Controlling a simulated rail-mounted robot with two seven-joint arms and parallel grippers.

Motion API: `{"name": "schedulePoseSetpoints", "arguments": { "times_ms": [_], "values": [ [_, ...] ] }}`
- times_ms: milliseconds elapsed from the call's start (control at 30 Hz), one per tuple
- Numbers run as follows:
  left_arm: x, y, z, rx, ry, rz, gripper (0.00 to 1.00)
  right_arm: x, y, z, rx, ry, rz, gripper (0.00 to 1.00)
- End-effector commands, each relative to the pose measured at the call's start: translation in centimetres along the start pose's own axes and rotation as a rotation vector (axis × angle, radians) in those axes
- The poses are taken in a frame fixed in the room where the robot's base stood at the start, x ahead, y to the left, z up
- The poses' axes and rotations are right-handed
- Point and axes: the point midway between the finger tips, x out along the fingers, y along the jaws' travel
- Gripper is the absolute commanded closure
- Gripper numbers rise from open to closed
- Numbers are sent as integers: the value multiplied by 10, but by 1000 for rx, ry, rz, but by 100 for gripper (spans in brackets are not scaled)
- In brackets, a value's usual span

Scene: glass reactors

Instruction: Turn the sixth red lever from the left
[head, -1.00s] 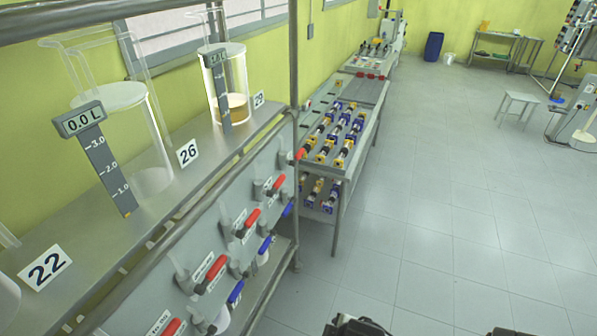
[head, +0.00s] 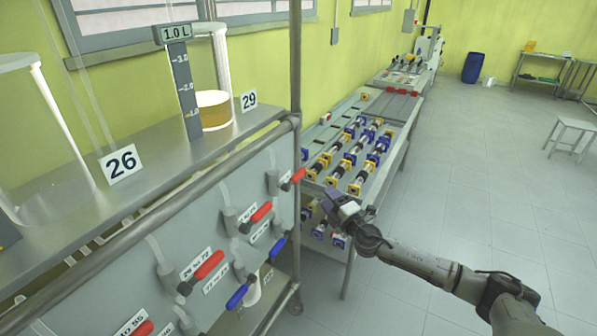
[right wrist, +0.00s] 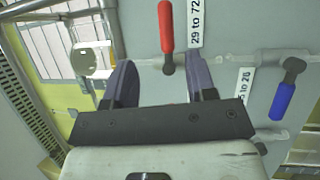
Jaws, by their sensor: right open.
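Several red levers show on the grey panel in the head view: one at the far right end (head: 297,175), one left of it (head: 262,211), a nearer one (head: 208,266), and one cut by the bottom edge (head: 142,328). The row's left part is out of view, so I cannot count to the sixth. My right gripper (head: 333,200) is open, just right of the panel's far end. In the right wrist view its fingers (right wrist: 160,64) are apart, with a red lever (right wrist: 166,28) labelled "29 to 72" ahead between them. The left gripper is not in view.
Blue levers (head: 278,246) sit below the red ones; one (right wrist: 283,101) shows in the right wrist view. A metal post (head: 295,90) stands at the rack's end. A bench (head: 385,155) with fittings lies beyond.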

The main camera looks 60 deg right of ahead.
Motion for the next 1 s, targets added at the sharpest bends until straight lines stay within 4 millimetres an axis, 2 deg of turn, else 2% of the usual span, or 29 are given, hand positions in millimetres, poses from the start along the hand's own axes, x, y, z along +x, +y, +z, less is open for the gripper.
{"name": "schedulePoseSetpoints", "arguments": {
  "times_ms": [100,267,600,1000],
  "values": [
    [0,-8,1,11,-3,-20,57,0,-3,-10,37,60,-21,49],
    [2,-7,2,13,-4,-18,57,10,-4,-12,68,67,-24,49],
    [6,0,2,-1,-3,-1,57,60,-4,-15,67,64,-21,49],
    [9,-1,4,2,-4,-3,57,109,-5,-18,69,62,-22,49]
  ]
}}
